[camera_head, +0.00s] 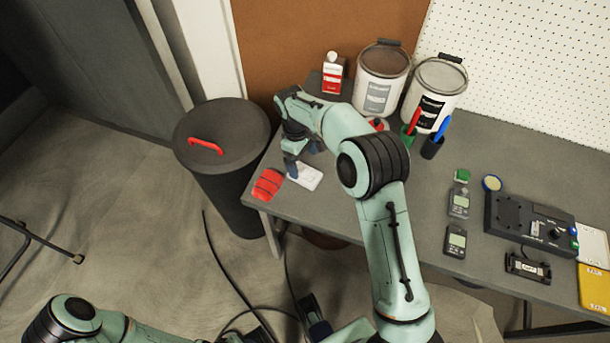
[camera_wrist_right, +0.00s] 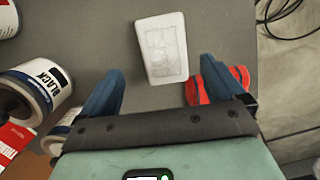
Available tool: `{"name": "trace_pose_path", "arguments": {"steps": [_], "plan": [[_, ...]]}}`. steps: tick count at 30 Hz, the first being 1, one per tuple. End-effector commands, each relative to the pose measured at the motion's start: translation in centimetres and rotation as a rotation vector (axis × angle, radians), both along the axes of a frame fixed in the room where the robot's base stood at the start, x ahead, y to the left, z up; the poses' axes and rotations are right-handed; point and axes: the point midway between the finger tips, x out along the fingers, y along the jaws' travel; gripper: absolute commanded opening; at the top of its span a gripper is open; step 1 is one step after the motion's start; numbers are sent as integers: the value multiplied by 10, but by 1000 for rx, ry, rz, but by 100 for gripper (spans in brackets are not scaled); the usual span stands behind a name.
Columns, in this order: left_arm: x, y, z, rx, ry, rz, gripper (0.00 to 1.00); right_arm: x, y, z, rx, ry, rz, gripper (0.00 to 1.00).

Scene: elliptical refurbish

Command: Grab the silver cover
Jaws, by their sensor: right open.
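The silver cover, a pale rectangular plate with rounded corners (camera_head: 306,177), lies flat on the grey table near its left end. In the right wrist view the cover (camera_wrist_right: 158,48) lies just beyond and between the fingertips. My right gripper (camera_head: 299,161) is above the table beside the cover. Its blue fingers (camera_wrist_right: 162,76) are apart with nothing between them. In the head view the right arm hides part of the table. My left arm (camera_head: 100,325) shows at the bottom left; its jaws are not clear.
A red object (camera_head: 267,184) lies beside the cover, close to one right finger in the wrist view. Paint cans (camera_head: 382,75) and a red-white bottle (camera_head: 333,74) stand behind. A dark bin (camera_head: 225,130) stands left of the table. Meters (camera_head: 456,241) and a device lie right.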

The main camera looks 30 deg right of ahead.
Motion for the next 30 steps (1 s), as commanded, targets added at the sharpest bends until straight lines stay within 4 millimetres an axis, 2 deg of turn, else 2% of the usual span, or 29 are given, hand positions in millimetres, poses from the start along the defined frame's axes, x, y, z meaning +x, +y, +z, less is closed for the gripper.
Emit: {"name": "trace_pose_path", "arguments": {"steps": [10, 19, 20, 21, 26, 30], "plan": [[0, 0, -5, 1, -2, 1, 48, -9, 2, -46, 0, 2, -1, 96], [0, 0, -5, 0, -3, 1, 48, -9, 2, -51, 0, 0, 0, 96], [0, 0, -5, 0, -3, 1, 48, -9, 2, -51, 0, 0, 0, 92], [0, 0, -5, 0, -3, 1, 48, -9, 2, -51, 0, 0, 0, 79], [0, 0, -5, 0, -3, 1, 48, -9, 2, -51, 0, 0, 0, 27], [0, 0, -5, 0, -3, 1, 48, -9, 2, -50, 0, -1, 0, 25]]}}
